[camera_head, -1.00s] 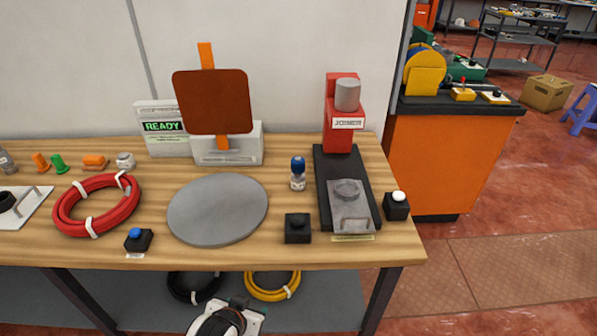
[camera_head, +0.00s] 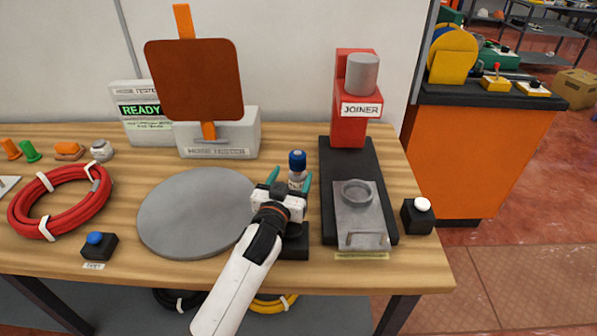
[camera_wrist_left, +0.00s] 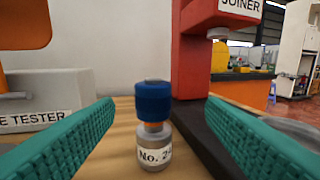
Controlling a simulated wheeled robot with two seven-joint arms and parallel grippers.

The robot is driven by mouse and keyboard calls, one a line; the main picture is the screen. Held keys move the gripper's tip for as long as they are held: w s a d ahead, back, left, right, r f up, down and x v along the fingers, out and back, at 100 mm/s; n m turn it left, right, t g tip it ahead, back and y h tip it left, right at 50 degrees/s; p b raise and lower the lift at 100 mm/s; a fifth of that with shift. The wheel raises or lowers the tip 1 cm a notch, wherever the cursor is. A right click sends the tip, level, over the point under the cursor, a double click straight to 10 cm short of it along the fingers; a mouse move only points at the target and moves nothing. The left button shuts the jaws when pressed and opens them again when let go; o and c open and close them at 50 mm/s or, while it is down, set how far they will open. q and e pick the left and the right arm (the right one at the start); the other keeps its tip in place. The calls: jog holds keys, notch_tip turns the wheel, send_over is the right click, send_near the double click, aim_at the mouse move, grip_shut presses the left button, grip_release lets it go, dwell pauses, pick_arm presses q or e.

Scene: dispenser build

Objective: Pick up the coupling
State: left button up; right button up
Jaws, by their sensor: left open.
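The coupling, a small upright piece with a blue top (camera_head: 297,157) and a silver body, stands on the table left of the joiner. In the left wrist view the coupling (camera_wrist_left: 153,120) shows a white label reading "No. 2" with the rest unclear. My left gripper (camera_head: 290,180), with teal fingers, is open and points at the coupling from the front. In the wrist view the coupling shows in the gap between the two fingers (camera_wrist_left: 161,104), with room on both sides. I cannot tell whether the fingertips reach past it. My right gripper is not in view.
The red joiner (camera_head: 350,130) with its dark base (camera_head: 330,180) and clear-grey fixture (camera_head: 362,225) stands close on the right. A grey disc (camera_head: 190,215) lies left. A black block (camera_head: 294,246) is under my arm. The hose tester (camera_head: 218,153) stands behind left.

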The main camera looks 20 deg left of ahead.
aim_at(295, 162)
pick_arm(q)
jog(key=shift+w, duration=1.15)
jog(key=shift+w+a, duration=0.15)
jog(key=shift+w, duration=0.5)
jog(key=w, duration=0.3)
jog(key=shift+w+a+r, duration=0.1)
jog(key=shift+w+a, duration=0.15)
jog(key=shift+a, duration=0.05)
jog(key=shift+w, duration=0.4)
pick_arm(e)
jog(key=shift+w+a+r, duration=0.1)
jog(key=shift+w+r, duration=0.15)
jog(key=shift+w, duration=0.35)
pick_arm(q)
grip_shut()
jog(key=shift+r, duration=0.1)
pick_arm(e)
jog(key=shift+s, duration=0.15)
